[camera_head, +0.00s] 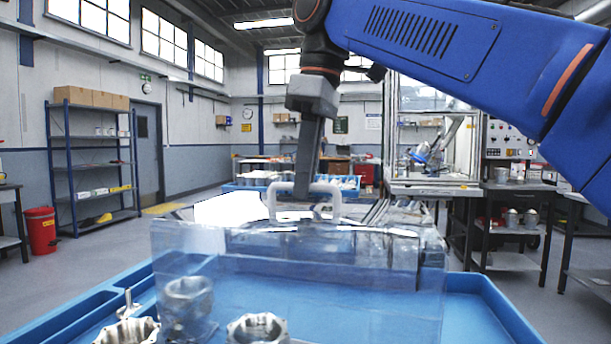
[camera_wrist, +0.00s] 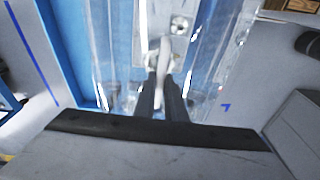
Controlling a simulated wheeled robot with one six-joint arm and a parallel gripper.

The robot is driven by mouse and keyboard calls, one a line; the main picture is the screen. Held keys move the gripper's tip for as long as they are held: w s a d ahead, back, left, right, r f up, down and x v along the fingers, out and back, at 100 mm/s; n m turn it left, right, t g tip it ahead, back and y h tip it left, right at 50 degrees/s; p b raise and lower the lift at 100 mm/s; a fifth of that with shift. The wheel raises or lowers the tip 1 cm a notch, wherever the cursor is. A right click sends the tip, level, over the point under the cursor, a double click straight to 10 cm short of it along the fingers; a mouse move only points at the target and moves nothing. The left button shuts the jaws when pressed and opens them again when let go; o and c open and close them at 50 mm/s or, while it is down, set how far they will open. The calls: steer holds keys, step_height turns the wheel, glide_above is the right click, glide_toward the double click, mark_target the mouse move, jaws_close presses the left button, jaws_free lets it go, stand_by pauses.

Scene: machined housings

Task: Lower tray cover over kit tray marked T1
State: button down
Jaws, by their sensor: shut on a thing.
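My gripper (camera_head: 304,192) is shut on the pale handle (camera_head: 330,195) of the clear tray cover (camera_head: 405,275). In the wrist view my gripper (camera_wrist: 161,92) also pinches the handle (camera_wrist: 164,60), with the cover (camera_wrist: 208,50) around it. The cover looks roughly level over a blue tray (camera_head: 500,310). Metal housings show at the tray's lower left: one (camera_head: 187,298) is seen through the cover, another (camera_head: 256,328) is near the front, and a third (camera_head: 125,332) is left of the cover's side. The cover's lower edge is unclear, so I cannot tell whether it touches the tray. No T1 mark is readable.
A further blue tray (camera_head: 345,186) with parts stands on a table behind. Blue shelving (camera_head: 92,150) and a red bin (camera_head: 41,231) are at left. Workbenches (camera_head: 510,215) with metal parts stand at right. The floor between is open.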

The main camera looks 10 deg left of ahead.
mark_target(320, 192)
step_height(320, 192, down, 17)
steer(key=shift+f, duration=0.2)
stand_by(2.4)
steer(key=shift+f, duration=0.6)
stand_by(0.8)
steer(key=c, duration=1.7)
jaws_free()
steer(key=shift+c, duration=0.2)
steer(key=r, duration=0.5)
steer(key=d+r, duration=0.1)
steer(key=r, duration=0.4)
steer(key=d+r, duration=0.1)
steer(key=r, duration=0.5)
steer(key=shift+s+d+r, duration=0.1)
steer(key=shift+d, duration=0.1)
steer(key=shift+d+r, duration=0.1)
steer(key=shift+r, duration=0.4)
